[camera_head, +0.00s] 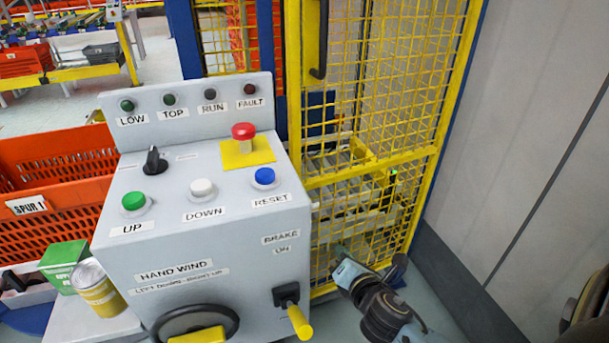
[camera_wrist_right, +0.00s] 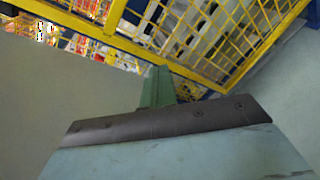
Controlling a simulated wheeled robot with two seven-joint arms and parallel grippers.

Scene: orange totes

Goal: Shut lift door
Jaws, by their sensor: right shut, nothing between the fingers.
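The lift door (camera_head: 375,170) is a yellow framed mesh panel right of the grey control box. A dark upright handle (camera_head: 320,40) is on its frame near the top. I cannot tell whether the door is fully shut or ajar. My right gripper (camera_head: 339,254) is shut and empty, low in front of the mesh, well below the handle. Contact with the mesh is unclear. In the right wrist view its greenish finger (camera_wrist_right: 157,88) points toward the yellow door frame (camera_wrist_right: 135,50). My left gripper is not in view.
The control box (camera_head: 200,240) has buttons, a red stop knob (camera_head: 243,131), a handwheel (camera_head: 195,325) and a yellow-gripped brake lever (camera_head: 298,320). Orange totes (camera_head: 60,175), a can (camera_head: 98,290) and a green box (camera_head: 62,262) are left. A grey wall (camera_head: 530,130) bounds the right.

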